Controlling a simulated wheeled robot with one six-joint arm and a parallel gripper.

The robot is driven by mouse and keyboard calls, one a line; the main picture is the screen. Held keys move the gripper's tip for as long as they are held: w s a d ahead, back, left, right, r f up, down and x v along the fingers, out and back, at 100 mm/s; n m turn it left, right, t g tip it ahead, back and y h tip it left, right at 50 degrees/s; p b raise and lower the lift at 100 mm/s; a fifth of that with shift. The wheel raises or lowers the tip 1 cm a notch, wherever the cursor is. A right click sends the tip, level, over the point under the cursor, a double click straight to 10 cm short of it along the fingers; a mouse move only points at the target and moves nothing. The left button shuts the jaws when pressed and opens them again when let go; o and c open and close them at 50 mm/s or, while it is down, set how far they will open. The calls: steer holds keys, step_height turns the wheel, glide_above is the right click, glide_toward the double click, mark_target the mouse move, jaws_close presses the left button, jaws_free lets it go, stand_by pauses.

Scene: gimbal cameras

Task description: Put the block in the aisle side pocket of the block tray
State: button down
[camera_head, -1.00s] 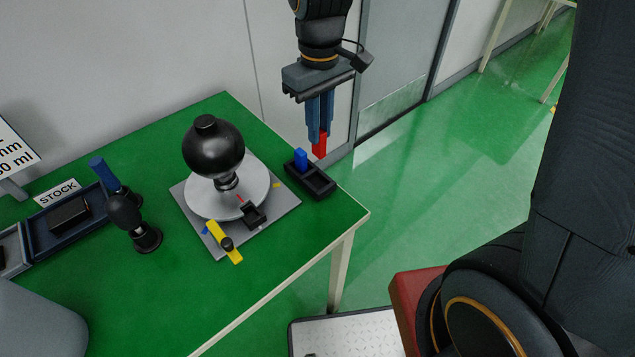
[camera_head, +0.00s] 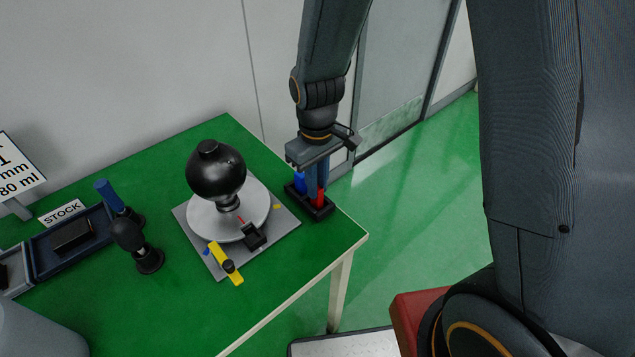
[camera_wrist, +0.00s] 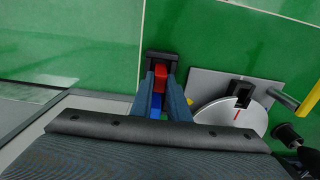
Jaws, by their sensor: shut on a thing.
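A red block (camera_head: 320,197) is held between the fingertips of my gripper (camera_head: 316,189), which points down at the small dark block tray (camera_head: 318,213). The block's lower end is at the front-right pocket, the one nearer the table's corner. Whether it touches the pocket floor I cannot tell. A blue block (camera_head: 299,181) stands in the other, back-left pocket, partly behind the fingers. In the wrist view the red block (camera_wrist: 160,72) shows between the fingers, with the tray's dark end (camera_wrist: 161,54) beyond it and the blue block (camera_wrist: 156,102) nearer the camera.
Left of the tray, a grey plate (camera_head: 285,222) carries a white disc with a black round-bodied device (camera_head: 216,172) and a yellow piece (camera_head: 226,264). A stock tray (camera_head: 45,252) and a dark blue-handled tool (camera_head: 128,232) stand further left. The table edge is close right of the tray.

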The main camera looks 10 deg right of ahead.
mark_target(320, 188)
steer(key=shift+f, duration=0.15)
steer(key=c, duration=1.7)
jaws_free()
step_height(320, 188, up, 12)
steer(key=b, duration=0.2)
steer(key=s+d+f+m, duration=0.1)
steer(key=s+d+m, duration=0.1)
steer(key=d, duration=0.2)
steer(key=s+d+f+m, duration=0.1)
steer(key=s+d+m, duration=0.1)
steer(key=s+d, duration=0.1)
steer(key=s+d+f+m+t, duration=0.1)
steer(key=s+d+f+m, duration=0.1)
steer(key=d, duration=0.4)
steer(key=shift+s+m, duration=0.3)
steer(key=shift+m, duration=0.1)
